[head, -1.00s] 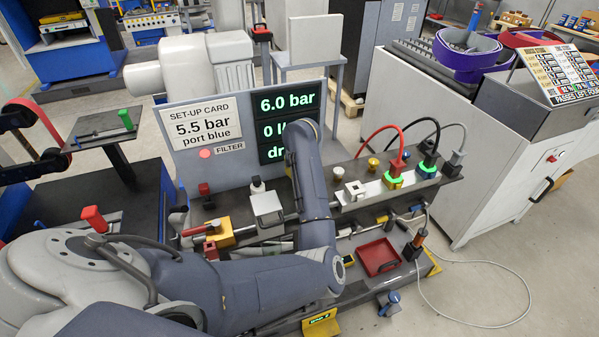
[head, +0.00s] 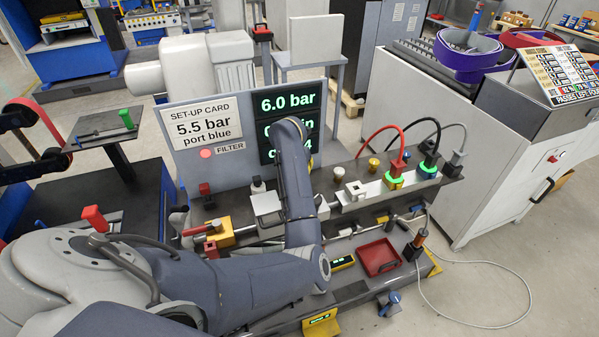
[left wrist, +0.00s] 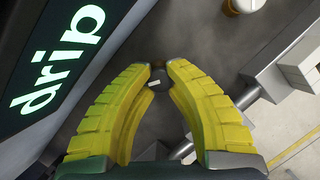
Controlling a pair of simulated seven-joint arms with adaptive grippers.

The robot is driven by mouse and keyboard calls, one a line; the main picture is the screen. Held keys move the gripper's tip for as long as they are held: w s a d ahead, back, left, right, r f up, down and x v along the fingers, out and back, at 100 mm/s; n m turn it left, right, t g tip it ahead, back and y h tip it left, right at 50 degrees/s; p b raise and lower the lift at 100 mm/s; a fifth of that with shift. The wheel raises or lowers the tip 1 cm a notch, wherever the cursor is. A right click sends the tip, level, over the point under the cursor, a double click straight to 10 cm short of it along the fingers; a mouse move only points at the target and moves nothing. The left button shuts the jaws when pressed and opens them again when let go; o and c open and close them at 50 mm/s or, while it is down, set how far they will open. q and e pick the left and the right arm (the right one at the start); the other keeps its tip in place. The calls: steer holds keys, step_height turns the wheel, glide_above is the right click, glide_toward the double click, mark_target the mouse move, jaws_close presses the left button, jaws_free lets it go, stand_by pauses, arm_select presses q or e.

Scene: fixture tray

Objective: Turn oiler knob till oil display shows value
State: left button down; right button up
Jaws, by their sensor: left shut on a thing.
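The display panel (head: 287,102) shows "6.0 bar" in full. My arm hides the middle of its second line, which ends in "in", and most of its third line, which ends in "4". In the left wrist view the display (left wrist: 62,55) shows the word "drip". My left gripper (left wrist: 158,67) has its yellow fingertips closed around a small dark knob (left wrist: 155,83) with a white mark. In the head view the knob and fingertips are mostly hidden behind my arm. My right gripper is not in view.
A set-up card (head: 202,122) reads "5.5 bar port blue". Red and black hoses (head: 379,131) plug into green-ringed ports at right. A red tray (head: 379,257) sits at the front. A yellow block (head: 220,232) with a red handle stands at left.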

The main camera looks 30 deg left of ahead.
arm_select(q)
steer(key=shift+r, duration=0.1)
steer(key=c, duration=1.1)
jaws_free()
steer(key=shift+c, duration=0.2)
steer(key=v, duration=1.1)
steer(key=shift+r, duration=0.4)
stand_by(0.4)
